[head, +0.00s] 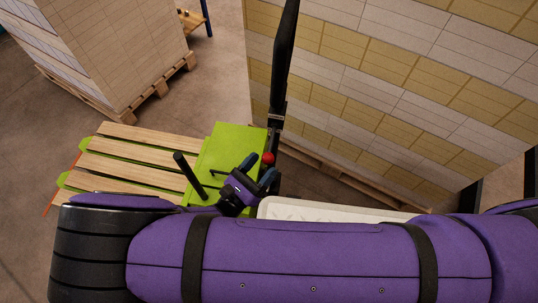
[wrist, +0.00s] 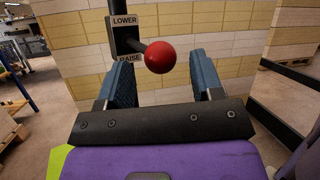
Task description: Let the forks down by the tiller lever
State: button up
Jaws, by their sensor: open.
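The tiller lever ends in a red ball knob (wrist: 161,57), on a short black stem from a dark box (wrist: 123,38) marked LOWER above and RAISE below. The knob also shows in the head view (head: 268,158), beside the black tiller (head: 283,60). My gripper (wrist: 164,76) is open, its two blue-padded fingers to the left and right of the knob. I cannot tell whether either finger touches it. In the head view my gripper (head: 258,168) is just below the knob. The forks (head: 68,180) show as green tips under a wooden pallet (head: 130,160).
The truck's green body (head: 226,145) has a black post (head: 190,174) standing near my gripper. A tall wall of stacked reams (head: 400,70) rises close behind the tiller on a pallet. Another loaded stack (head: 115,45) stands at the back left. Floor (head: 220,80) is clear between the stacks.

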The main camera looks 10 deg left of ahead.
aim_at(269, 157)
jog(key=shift+x, duration=1.7)
